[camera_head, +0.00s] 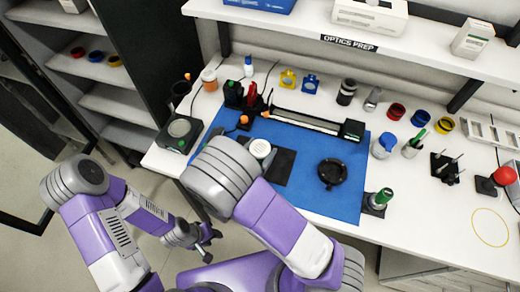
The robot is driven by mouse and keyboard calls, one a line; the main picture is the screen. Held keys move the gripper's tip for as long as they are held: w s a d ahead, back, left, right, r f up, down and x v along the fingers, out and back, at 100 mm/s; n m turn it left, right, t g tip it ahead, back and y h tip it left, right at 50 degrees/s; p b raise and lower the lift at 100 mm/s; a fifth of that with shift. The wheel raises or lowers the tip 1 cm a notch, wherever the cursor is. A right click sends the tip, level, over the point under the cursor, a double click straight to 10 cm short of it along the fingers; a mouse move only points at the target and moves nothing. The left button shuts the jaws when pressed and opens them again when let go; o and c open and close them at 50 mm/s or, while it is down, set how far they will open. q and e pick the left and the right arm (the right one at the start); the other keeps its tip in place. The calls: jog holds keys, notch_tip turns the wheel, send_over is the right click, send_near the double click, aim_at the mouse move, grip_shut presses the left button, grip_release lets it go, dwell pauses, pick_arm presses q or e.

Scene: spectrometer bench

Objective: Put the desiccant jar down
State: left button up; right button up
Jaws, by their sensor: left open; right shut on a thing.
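My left gripper (207,245) is low in front of the bench, over the floor, open and empty. My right arm reaches up over the front left of the blue mat (338,203). Its large grey joint hides what lies behind it, and my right gripper does not show. No jar can be surely told as the desiccant jar. A white round ribbed thing (261,149) shows just right of the grey joint, by a dark plate (283,167); whether it is held or stands there I cannot tell.
A black round mount (332,172) and a long rail (305,121) are on the mat. The bench (440,232) is clear at front right, around a yellow ring (490,228).

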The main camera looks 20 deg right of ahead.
jog(key=shift+f, duration=0.35)
dwell(0.4)
jog(key=o, duration=1.3)
jog(key=shift+s+a, duration=0.1)
jog(key=v, duration=0.7)
jog(key=shift+s+a, duration=0.1)
jog(key=shift+s, duration=0.15)
